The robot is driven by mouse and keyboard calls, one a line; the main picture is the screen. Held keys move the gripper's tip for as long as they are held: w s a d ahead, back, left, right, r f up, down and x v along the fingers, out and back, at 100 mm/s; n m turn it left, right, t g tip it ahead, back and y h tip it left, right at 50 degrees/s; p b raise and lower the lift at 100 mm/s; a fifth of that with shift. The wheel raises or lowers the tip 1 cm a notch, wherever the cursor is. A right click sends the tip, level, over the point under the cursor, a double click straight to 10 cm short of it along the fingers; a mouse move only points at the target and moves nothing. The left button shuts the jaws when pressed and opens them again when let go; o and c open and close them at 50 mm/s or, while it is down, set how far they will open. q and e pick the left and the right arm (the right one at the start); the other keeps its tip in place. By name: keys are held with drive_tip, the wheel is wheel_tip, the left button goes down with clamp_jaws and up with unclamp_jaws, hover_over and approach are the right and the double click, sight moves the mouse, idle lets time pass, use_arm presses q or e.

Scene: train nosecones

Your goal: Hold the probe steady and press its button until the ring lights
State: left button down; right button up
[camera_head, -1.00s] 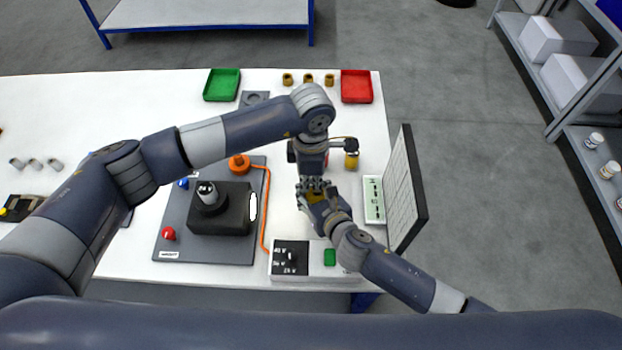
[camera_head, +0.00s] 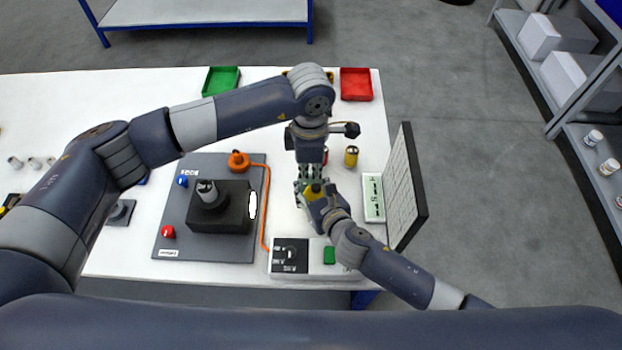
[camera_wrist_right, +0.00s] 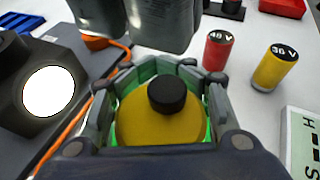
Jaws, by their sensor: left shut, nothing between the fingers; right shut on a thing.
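The probe (camera_head: 314,190) is a yellow rounded body with a black button (camera_wrist_right: 167,95) on top. My right gripper (camera_head: 318,200) is shut around it, with its fingers on both sides in the right wrist view (camera_wrist_right: 160,115). A bright green glow (camera_wrist_right: 145,75) shows around the probe's body, between the fingers. My left gripper (camera_head: 307,165) is shut and empty. In the right wrist view it (camera_wrist_right: 145,35) hangs just beyond the button, apart from it, and the button's top is bare. The probe's lower part is hidden.
A grey board (camera_head: 190,245) with a black box (camera_head: 220,218) and an orange cable stands left. A red cylinder (camera_wrist_right: 217,50) and a yellow one (camera_wrist_right: 274,67) stand near the probe. A control box (camera_head: 310,270) and an upright panel (camera_head: 403,190) are close.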

sight(312, 187)
use_arm(q)
drive_tip(key=shift+s+d+r, duration=0.1)
drive_tip(key=shift+d+r, duration=0.05)
drive_tip(key=shift+r, duration=0.7)
drive_tip(key=shift+s+d+r, duration=0.1)
drive_tip(key=shift+r, duration=0.7)
use_arm(e)
drive_tip(key=shift+d, duration=0.15)
drive_tip(key=o, duration=1.5)
drive_tip(key=v, duration=1.2)
